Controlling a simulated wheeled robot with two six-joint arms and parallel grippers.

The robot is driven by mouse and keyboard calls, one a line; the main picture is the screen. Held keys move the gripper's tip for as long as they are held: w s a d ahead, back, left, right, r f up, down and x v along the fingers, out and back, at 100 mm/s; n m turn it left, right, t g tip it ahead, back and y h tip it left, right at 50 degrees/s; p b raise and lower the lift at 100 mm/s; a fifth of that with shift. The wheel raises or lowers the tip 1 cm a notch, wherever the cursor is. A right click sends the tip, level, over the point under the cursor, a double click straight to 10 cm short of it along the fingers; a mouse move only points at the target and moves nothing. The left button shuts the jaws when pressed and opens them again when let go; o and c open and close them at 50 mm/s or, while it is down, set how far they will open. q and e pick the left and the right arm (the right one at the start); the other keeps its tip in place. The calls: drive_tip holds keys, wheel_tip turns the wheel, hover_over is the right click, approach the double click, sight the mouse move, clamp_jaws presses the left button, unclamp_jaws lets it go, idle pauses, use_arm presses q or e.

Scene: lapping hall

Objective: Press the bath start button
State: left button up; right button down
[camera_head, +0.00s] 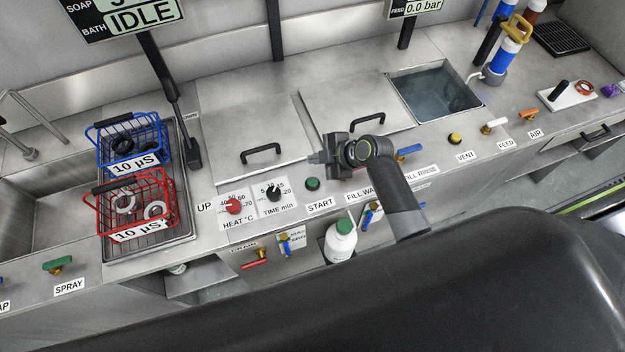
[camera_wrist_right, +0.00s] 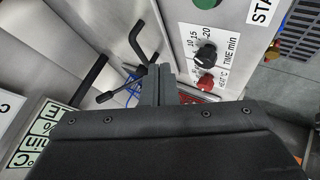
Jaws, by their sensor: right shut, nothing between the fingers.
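The green start button (camera_head: 312,184) sits on the steel counter front, just above the START label (camera_head: 320,205). In the right wrist view, part of a green button (camera_wrist_right: 304,4) shows at the top edge, beside the cut-off START label (camera_wrist_right: 262,10). My right gripper (camera_head: 316,158) is shut and empty. In the head view it appears just above the button, pointing left; I see no contact. The wrist view shows its closed fingers (camera_wrist_right: 158,84) near a lid handle. My left gripper is not in view.
Left of the button are the black time knob (camera_head: 273,194) and red heat knob (camera_head: 234,206). A blue basket (camera_head: 128,143) and red basket (camera_head: 137,203) stand farther left. Lids with handles (camera_head: 261,152) lie behind. A display (camera_head: 128,18) reads IDLE. An open water-filled basin (camera_head: 435,90) is right.

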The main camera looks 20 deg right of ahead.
drive_tip(key=b, duration=0.6)
hover_over(316, 182)
wheel_tip(316, 182, down, 7)
drive_tip(key=shift+s+f, duration=0.1)
drive_tip(key=shift+f, duration=0.1)
drive_tip(key=shift+f+b, duration=0.7)
idle(1.1)
drive_tip(key=shift+f+b, duration=0.4)
drive_tip(key=shift+f+b, duration=0.55)
idle(0.6)
drive_tip(key=shift+r, duration=0.1)
drive_tip(key=shift+r+p, duration=0.75)
drive_tip(key=shift+r, duration=0.1)
